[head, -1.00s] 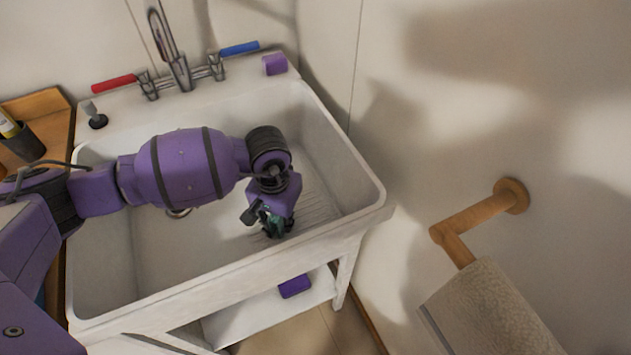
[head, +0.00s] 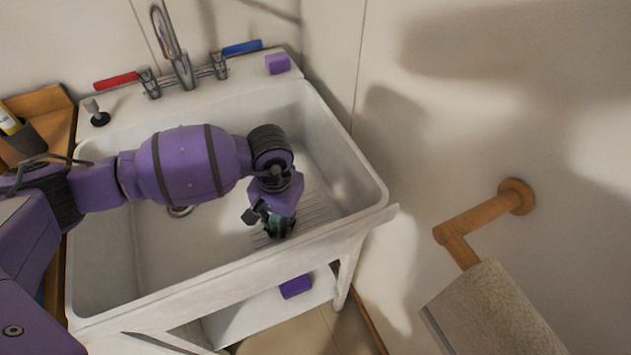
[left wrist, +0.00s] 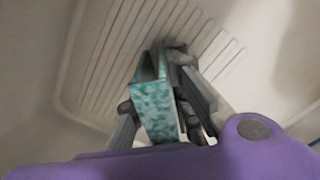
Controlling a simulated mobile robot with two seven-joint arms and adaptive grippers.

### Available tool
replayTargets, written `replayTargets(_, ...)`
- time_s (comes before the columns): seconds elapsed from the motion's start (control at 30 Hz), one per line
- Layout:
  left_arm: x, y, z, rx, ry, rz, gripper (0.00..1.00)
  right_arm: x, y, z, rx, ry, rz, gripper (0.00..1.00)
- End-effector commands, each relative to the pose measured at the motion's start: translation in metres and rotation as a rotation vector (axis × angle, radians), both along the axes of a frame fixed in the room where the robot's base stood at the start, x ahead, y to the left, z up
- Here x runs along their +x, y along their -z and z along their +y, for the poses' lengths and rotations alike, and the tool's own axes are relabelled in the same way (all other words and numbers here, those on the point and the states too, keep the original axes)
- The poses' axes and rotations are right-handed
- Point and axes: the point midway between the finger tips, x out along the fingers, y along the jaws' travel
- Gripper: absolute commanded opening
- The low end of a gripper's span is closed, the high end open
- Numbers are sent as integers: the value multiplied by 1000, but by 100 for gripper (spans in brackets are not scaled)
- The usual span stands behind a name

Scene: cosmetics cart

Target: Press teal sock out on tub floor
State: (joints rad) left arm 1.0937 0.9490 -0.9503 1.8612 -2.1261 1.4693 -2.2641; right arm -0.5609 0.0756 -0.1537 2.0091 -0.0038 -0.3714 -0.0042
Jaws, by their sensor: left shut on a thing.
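The teal sock (left wrist: 158,108) is a folded, mottled teal and white piece, held between the fingers of my left gripper (left wrist: 165,105) in the left wrist view. In the head view my left gripper (head: 270,219) points down inside the white tub (head: 150,272), low over the ribbed part of its floor. Only a small bit of the sock (head: 277,226) shows there. The ribbed tub floor (left wrist: 116,55) lies behind the sock in the left wrist view. I cannot tell whether the sock touches it. My right gripper is not in view.
A tap (head: 182,70) with a red handle (head: 116,81) and a blue handle (head: 242,47) stands at the tub's back. A purple block (head: 277,64) sits on the back ledge. Another (head: 295,286) lies on the shelf below. The tub walls surround my gripper.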

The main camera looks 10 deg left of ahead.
Motion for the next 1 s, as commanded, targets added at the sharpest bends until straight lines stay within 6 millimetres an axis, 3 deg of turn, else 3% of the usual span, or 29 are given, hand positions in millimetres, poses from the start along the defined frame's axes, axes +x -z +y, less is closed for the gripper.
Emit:
replayTargets(0.43, -2, -1, 1, 3, -1, 5, 0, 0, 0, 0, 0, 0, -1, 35)
replayTargets(1.0, 0, -61, 1, 2, 0, -2, 0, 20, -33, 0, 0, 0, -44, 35)
